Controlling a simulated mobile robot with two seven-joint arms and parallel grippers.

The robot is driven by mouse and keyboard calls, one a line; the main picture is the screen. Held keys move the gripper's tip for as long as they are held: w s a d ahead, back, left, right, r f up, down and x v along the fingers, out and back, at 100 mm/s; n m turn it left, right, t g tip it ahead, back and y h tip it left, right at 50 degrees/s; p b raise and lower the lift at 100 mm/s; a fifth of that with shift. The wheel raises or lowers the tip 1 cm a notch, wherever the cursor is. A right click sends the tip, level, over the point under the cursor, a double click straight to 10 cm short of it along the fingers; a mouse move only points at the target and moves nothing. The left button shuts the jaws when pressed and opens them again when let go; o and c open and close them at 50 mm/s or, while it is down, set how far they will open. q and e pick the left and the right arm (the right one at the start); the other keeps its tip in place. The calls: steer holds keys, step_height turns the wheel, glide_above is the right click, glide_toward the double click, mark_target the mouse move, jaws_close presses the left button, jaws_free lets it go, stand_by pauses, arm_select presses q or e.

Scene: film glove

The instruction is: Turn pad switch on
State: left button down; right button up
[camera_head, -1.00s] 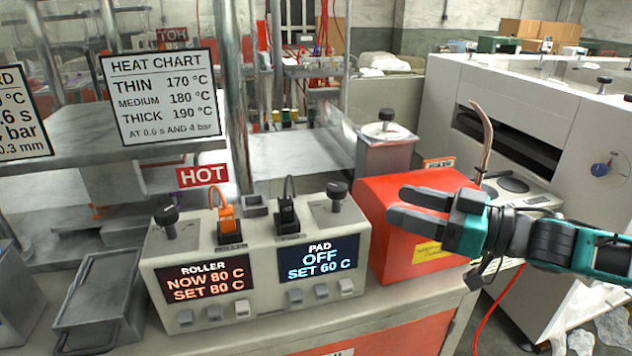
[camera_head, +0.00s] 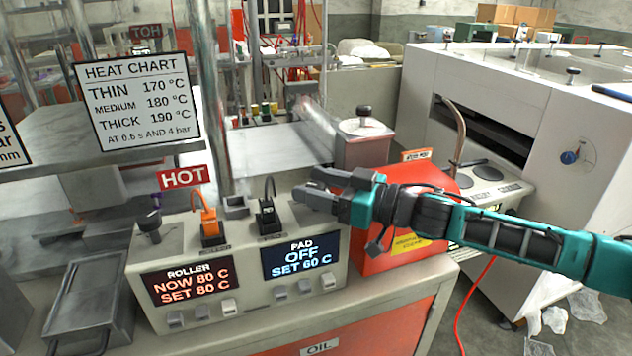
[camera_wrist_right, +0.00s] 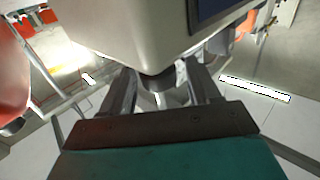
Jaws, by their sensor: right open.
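The grey control box (camera_head: 155,258) stands on the bench with a ROLLER display reading NOW 80 C, SET 80 C. Its PAD display (camera_head: 300,257) reads OFF, SET 60 C. The pad's black lever switch at the top right of the box is hidden behind my right gripper (camera_head: 308,186) in the head view. That gripper is open, with its fingers over the box's top right. In the right wrist view a dark round part (camera_wrist_right: 157,84) shows between the open fingers; I cannot tell whether they touch it. My left gripper is not in view.
A black plug (camera_head: 268,215) and an orange plug (camera_head: 209,222) stand on the box, left of my right gripper. The roller's black knob (camera_head: 149,221) is farther left. A red box (camera_head: 375,255) stands close on the right, under my right arm.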

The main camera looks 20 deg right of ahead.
steer(key=shift+w+a, duration=0.15)
steer(key=c, duration=0.9)
